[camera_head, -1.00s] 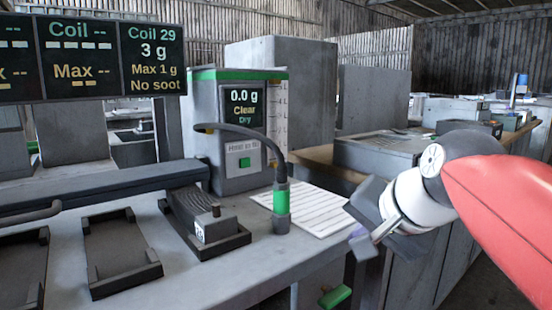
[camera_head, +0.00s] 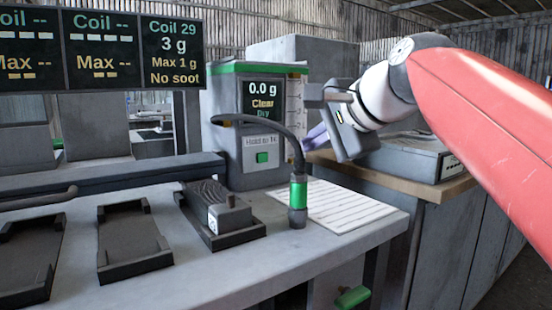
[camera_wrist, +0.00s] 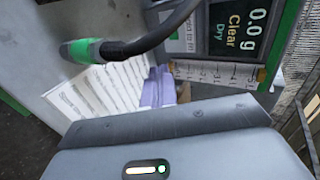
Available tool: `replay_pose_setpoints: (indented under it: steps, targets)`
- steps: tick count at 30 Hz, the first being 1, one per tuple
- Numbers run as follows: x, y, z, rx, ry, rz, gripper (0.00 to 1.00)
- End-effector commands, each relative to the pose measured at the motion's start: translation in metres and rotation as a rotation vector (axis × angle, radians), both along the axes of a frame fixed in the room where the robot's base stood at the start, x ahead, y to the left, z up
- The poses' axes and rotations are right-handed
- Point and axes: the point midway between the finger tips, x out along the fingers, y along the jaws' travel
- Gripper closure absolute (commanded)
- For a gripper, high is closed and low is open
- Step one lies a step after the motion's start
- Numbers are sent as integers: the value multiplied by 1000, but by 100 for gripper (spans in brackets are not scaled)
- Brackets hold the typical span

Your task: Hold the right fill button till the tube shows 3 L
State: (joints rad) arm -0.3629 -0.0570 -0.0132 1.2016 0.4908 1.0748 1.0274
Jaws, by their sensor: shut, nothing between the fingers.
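A grey machine with a green top edge (camera_head: 226,69) stands at the back of the bench. Its screen (camera_head: 264,98) reads 0.0 g, Clear, Dry. A green button (camera_head: 262,157) sits on its front below a "Hold to" label that the dark hose partly hides. The pale tube scale (camera_head: 296,110) with L marks runs up its right side; I cannot read a level. It also shows in the wrist view (camera_wrist: 215,73). My gripper (camera_head: 314,139) is shut and empty, beside the machine's right side, right of the button. Its purple fingers show in the wrist view (camera_wrist: 158,88).
A dark hose (camera_head: 262,122) arches before the machine to a green-banded nozzle (camera_head: 298,196) standing on the bench. A lined white sheet (camera_head: 345,204) lies right of it. The display board (camera_head: 174,50) reads Coil 29, 3 g.

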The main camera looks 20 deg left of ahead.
Motion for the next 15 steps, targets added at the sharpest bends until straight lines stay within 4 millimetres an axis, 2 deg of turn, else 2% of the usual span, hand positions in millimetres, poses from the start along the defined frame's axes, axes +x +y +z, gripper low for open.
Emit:
replay_pose_setpoints:
  steps: [5, 15]
  targets:
    - [1, 5, 5, 22, 8, 1, 100]
    - [4, 8, 1, 20, 8, 1, 100]
